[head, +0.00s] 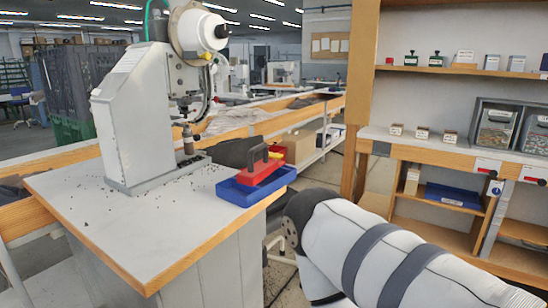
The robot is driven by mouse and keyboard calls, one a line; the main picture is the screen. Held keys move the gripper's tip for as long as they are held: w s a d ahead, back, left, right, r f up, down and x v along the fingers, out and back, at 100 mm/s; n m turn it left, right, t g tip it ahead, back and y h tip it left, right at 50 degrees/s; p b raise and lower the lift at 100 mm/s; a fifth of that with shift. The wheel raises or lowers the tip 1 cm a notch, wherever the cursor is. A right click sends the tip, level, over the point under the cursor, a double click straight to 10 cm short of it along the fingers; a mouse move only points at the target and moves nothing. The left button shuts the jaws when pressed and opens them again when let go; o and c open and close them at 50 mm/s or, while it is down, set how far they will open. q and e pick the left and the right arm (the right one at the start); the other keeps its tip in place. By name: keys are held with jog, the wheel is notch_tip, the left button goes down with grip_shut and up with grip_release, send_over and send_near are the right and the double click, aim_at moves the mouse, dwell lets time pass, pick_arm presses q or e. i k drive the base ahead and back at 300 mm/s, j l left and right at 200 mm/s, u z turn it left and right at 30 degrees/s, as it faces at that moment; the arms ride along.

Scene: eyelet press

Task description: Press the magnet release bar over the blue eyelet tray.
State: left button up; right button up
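The blue eyelet tray (228,191) sits at the right edge of the press table, beside the press base. A red magnet tool (259,170) with a black handle (256,154) rests in or over the tray; I cannot tell whether it touches the tray floor. A yellow part (277,156) shows at its far end, perhaps the release bar, but it is too small to be sure. My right arm comes in from the lower right and ends in view at a dark joint, just right of the tray. Neither gripper can be seen.
The white eyelet press (132,120) stands on the table (135,225), with small dark eyelets scattered around its base. A dark, soft-looking shape (232,150) lies behind the tray. Shelving with bins (493,125) stands at the right. The table's front is otherwise clear.

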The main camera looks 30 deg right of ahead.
aim_at(275, 156)
jog(key=i+l, duration=0.1)
jog(key=l, duration=0.3)
jog(key=i+l+z, duration=0.1)
jog(key=l, duration=0.35)
jog(key=i+l, duration=0.15)
jog(key=l, duration=0.25)
jog(key=i+l+z, duration=0.1)
jog(key=l, duration=0.35)
